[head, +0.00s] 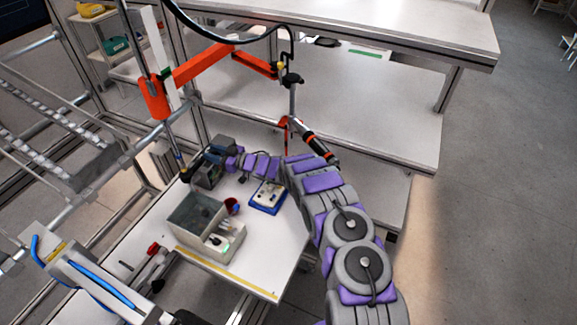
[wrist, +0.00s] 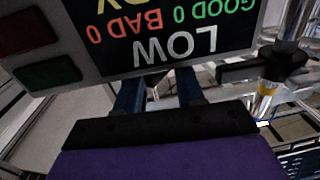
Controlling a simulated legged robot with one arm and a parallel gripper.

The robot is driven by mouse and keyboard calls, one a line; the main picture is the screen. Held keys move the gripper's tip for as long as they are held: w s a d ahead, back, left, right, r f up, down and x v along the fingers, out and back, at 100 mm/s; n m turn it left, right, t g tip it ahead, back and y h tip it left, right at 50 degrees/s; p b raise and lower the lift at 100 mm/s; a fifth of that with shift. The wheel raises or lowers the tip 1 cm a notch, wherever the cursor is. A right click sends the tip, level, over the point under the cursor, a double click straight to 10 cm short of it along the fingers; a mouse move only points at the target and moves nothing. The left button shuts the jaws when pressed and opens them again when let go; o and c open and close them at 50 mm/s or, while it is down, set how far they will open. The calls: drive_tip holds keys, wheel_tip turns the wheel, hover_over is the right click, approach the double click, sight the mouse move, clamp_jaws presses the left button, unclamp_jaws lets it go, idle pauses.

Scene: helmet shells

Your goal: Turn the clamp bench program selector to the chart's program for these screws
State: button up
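My gripper (head: 208,160) reaches left across the white bench, at a small dark unit (head: 207,175) near its back left edge. In the wrist view my gripper's two blue fingers (wrist: 160,92) stand apart with a gap between them. Their tips are hidden behind a black display (wrist: 180,30). The display appears upside down and reads LOW, GOOD 0 and BAD 0; a yellow line is cut off. Red (wrist: 28,28) and green (wrist: 48,73) panels sit left of it. I cannot make out the selector, its setting, the chart or the screws.
On the bench are a grey open box (head: 185,225) with a green light at its front, a red cup (head: 232,206) and a blue tray (head: 258,208) with a pale device. An orange jib arm (head: 205,66) and hanging screwdriver (head: 318,143) stand behind. Metal frames crowd the left.

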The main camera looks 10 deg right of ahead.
drive_tip(key=shift+s+a+m+t+h+p, duration=0.15)
drive_tip(key=shift+m+t+h+p, duration=0.2)
drive_tip(key=shift+m+t, duration=0.15)
drive_tip(key=shift+s+a+m+t+h+p, duration=0.15)
drive_tip(key=shift+m+t+h+p, duration=0.1)
drive_tip(key=shift+m+t+h, duration=0.2)
drive_tip(key=shift+a+m+t+h, duration=0.15)
drive_tip(key=shift+m+t+h, duration=1.4)
drive_tip(key=shift+t+h, duration=0.3)
drive_tip(key=p+v, duration=0.2)
drive_tip(key=v, duration=1.5)
drive_tip(key=shift+w+d+r+g+h+b, duration=0.95)
drive_tip(key=shift+d+g+h+b, duration=0.6)
drive_tip(key=shift+d+h, duration=1.45)
drive_tip(key=s+d+r+m+g+h+b, duration=0.2)
drive_tip(key=s+d+r+g+h, duration=0.1)
drive_tip(key=s+d, duration=0.4)
drive_tip(key=shift+s+d+r+b, duration=0.25)
drive_tip(key=shift+d+r+b, duration=0.15)
drive_tip(key=shift+d+r, duration=0.5)
drive_tip(key=shift+g, duration=0.25)
drive_tip(key=shift+c, duration=0.2)
